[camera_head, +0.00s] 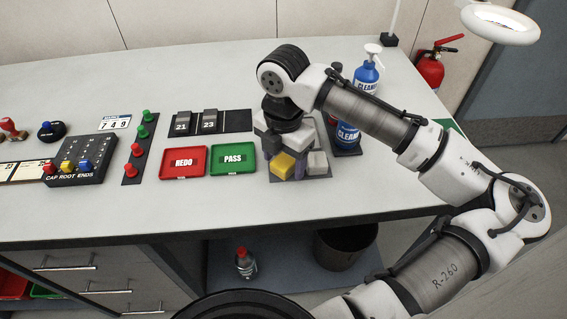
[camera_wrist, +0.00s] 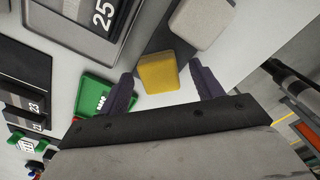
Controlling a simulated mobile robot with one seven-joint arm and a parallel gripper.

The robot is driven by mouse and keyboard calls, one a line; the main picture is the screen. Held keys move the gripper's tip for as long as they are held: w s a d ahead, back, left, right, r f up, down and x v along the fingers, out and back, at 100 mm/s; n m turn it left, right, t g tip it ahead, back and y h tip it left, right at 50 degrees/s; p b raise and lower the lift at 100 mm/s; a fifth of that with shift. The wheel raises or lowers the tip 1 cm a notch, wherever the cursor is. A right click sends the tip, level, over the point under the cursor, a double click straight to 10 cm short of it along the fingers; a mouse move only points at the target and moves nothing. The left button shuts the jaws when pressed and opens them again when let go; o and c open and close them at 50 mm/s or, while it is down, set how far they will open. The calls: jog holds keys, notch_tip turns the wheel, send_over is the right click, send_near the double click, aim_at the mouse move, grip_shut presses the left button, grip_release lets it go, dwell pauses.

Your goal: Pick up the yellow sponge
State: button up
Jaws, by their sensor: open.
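The yellow sponge (camera_head: 283,165) lies on a dark mat (camera_head: 328,176) on the worktop, to the right of the green PASS tray. In the wrist view the yellow sponge (camera_wrist: 158,74) shows between the two fingers of my gripper (camera_wrist: 160,80). The gripper is open and nothing is held. The fingers stand on either side of the sponge with gaps. I cannot tell how far above it they are. In the head view my arm comes down over the mat and hides part of what is there.
A light grey block (camera_head: 317,163) sits right beside the sponge and shows in the wrist view (camera_wrist: 202,20). The green PASS tray (camera_head: 233,159) and red REDO tray (camera_head: 184,162) lie to the left. A blue cleaner bottle (camera_head: 367,76) stands behind my arm. The front worktop is clear.

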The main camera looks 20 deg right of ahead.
aim_at(283, 161)
jog(key=c, duration=1.1)
notch_tip(283, 161, up, 10)
jog(key=shift+r+b, duration=0.1)
jog(key=shift+b, duration=0.2)
jog(key=shift+c, duration=0.2)
jog(key=o, duration=0.5)
jog(key=c, duration=0.3)
jog(key=shift+c, duration=0.2)
jog(key=shift+w, duration=0.15)
